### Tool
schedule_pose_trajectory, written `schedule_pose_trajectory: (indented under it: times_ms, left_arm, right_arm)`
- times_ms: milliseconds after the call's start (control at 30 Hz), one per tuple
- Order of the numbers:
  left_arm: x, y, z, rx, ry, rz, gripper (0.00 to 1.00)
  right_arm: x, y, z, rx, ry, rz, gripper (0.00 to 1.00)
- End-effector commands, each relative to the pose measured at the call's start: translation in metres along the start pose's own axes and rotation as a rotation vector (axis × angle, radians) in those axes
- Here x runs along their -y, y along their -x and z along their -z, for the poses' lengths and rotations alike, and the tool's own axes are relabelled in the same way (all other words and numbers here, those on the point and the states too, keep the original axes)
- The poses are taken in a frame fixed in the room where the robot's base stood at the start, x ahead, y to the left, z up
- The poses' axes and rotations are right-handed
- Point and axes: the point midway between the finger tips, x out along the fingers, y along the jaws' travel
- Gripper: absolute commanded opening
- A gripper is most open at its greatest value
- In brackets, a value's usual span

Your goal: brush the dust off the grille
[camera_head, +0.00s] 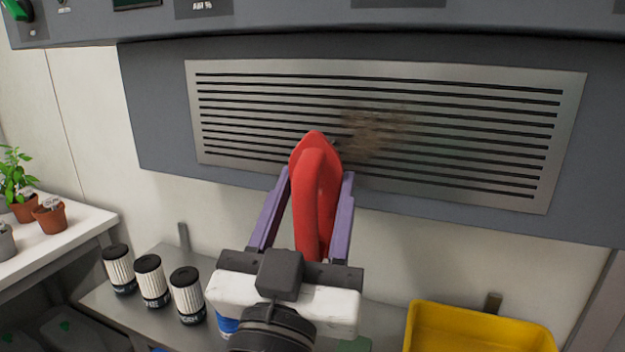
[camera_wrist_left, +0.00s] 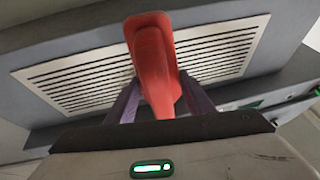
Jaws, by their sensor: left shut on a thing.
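The grille (camera_head: 470,125) is a wide metal panel with dark horizontal slots, set in a grey housing. In the left wrist view the red brush (camera_wrist_left: 153,60) stands in front of the grille (camera_wrist_left: 85,85), and no dust shows there. My right gripper is not in view.
Several white filter cartridges (camera_head: 152,281) with dark caps stand on a metal shelf (camera_head: 170,262) at lower left. A yellow bin (camera_head: 480,330) is at lower right. Potted plants (camera_head: 50,214) stand on a white bench at left. A control panel overhangs the grille.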

Motion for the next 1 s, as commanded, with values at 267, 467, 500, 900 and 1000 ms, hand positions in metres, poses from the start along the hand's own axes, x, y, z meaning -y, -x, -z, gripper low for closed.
schedule_pose_trajectory:
  times_ms: [267, 467, 500, 900, 1000]
  left_arm:
    - [-0.003, 0.002, 0.059, -0.001, 0.035, -0.082, 0.12]
    - [-0.005, -0.005, 0.059, 0.006, 0.028, -0.092, 0.12]
    - [-0.006, -0.009, 0.058, 0.006, 0.027, -0.092, 0.12]
    - [-0.011, -0.044, 0.042, 0.007, 0.027, -0.091, 0.12]
    - [-0.012, -0.049, 0.04, 0.007, 0.028, -0.092, 0.12]
  right_arm:
    - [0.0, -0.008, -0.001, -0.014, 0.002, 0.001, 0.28]
    - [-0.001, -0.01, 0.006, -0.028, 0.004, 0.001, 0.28]
    - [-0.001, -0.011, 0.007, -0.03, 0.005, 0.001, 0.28]
    - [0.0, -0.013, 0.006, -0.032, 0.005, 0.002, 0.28]
    - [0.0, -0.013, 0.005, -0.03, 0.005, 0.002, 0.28]
